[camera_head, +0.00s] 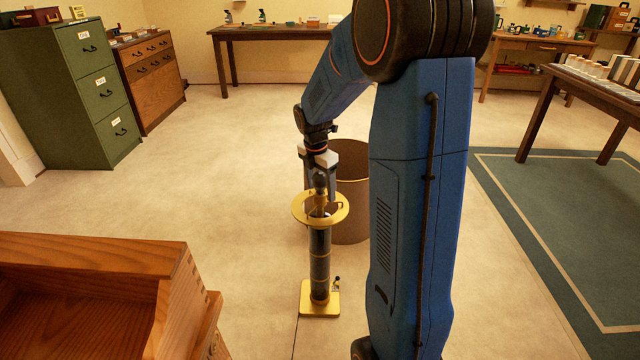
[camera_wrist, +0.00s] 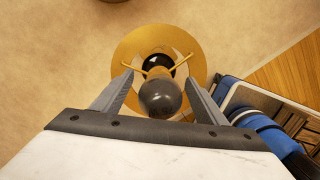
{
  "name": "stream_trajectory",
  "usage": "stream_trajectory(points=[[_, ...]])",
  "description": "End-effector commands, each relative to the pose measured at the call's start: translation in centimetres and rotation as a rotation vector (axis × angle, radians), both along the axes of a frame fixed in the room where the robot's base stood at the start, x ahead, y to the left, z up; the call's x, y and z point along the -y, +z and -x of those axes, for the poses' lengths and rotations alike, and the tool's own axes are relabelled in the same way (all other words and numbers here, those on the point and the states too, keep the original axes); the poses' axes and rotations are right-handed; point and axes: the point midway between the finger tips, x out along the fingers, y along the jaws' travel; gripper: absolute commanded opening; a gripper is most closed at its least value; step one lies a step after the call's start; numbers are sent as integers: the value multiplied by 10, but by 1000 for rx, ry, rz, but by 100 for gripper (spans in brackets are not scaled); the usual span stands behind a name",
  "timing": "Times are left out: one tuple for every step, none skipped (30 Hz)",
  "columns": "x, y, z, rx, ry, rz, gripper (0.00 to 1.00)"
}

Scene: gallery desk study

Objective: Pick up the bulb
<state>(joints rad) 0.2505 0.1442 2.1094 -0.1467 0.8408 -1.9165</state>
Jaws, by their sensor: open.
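The bulb looks like a dark grey rounded knob (camera_wrist: 160,97); in the head view it shows as a small dark shape (camera_head: 320,181) at the top of a stand. The stand has a yellow ring (camera_head: 299,209), a dark column with yellow bands and a square yellow base (camera_head: 320,309) on the floor. My gripper (camera_head: 319,192) points down over the stand, jaws open. In the wrist view its fingers (camera_wrist: 158,85) lie on either side of the bulb, with gaps visible. Thin yellow arms and a dark round part show beyond the bulb, inside the ring (camera_wrist: 127,56).
A brown round bin (camera_head: 352,205) stands close behind the stand, partly hidden by my arm. A wooden drawer unit (camera_head: 90,250) is at the front left. A green filing cabinet (camera_head: 75,100) and tables stand farther back. Floor left of the stand is clear.

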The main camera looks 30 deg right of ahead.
Motion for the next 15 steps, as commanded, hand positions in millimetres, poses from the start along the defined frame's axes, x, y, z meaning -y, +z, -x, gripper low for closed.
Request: stream_trajectory(points=[[0, -3, 0, -1, 0, -1, 66], [1, -5, 0, -1, 0, -1, 66], [1, -6, 0, -1, 0, 0, 66], [1, -6, 0, -1, 0, 0, 66], [1, -6, 0, -1, 0, 0, 66], [1, -6, 0, -1, 0, 0, 66], [1, -6, 0, -1, 0, 0, 66], [1, -6, 0, -1, 0, 0, 66], [1, -6, 0, -1, 0, 0, 66], [1, -6, 0, -1, 0, 0, 62], [1, -6, 0, -1, 0, 0, 54], [1, -6, 0, -1, 0, 0, 45], [1, -6, 0, -1, 1, 0, 38], [1, -6, 0, -1, 1, 0, 32], [1, -6, 0, -1, 1, 0, 32]])
